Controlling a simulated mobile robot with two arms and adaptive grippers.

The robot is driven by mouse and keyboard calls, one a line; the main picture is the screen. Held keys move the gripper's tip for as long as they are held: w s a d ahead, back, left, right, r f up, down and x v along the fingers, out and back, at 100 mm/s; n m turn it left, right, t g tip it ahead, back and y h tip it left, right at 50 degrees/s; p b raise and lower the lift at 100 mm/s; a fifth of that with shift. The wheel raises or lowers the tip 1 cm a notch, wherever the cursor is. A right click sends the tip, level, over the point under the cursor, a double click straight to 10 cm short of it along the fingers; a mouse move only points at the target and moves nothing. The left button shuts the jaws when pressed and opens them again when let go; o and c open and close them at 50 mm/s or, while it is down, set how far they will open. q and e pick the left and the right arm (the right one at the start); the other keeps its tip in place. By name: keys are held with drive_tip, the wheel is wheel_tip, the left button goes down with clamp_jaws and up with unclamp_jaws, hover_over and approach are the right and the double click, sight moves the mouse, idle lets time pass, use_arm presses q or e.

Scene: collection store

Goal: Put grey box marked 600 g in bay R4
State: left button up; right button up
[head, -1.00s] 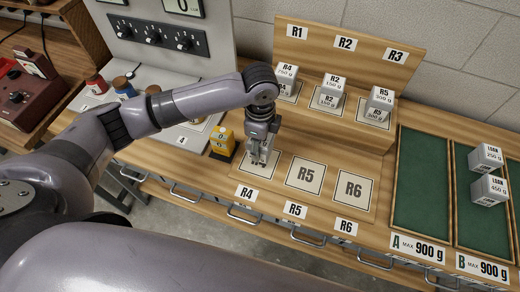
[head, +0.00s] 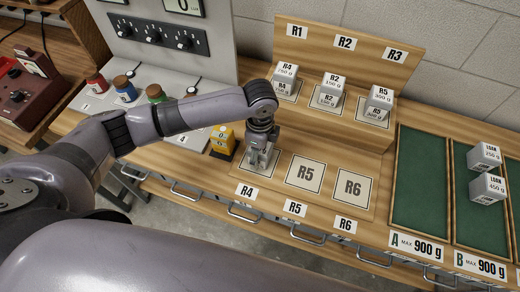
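My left gripper (head: 260,158) points down at the bay R4 pad (head: 246,172) on the lower step of the wooden rack, left of the R5 pad (head: 304,173). It covers most of the pad and its mark. The fingers are small here, and I cannot tell whether they are apart or hold a grey box. No box with a legible 600 g mark shows. My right gripper is not in view.
Grey boxes stand on the upper step: one marked R4 750 g (head: 287,75), one R2 150 g (head: 332,88), one R5 300 g (head: 379,101). A yellow block (head: 222,141) stands close left of my gripper. Pad R6 (head: 352,186) is bare. Green tray A (head: 420,185) is empty.

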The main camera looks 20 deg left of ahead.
use_arm(q)
drive_tip(key=shift+r, duration=0.1)
wheel_tip(320, 180, up, 11)
drive_tip(key=shift+r+b, duration=0.1)
drive_tip(key=shift+b, duration=1)
drive_tip(key=shift+r, duration=0.45)
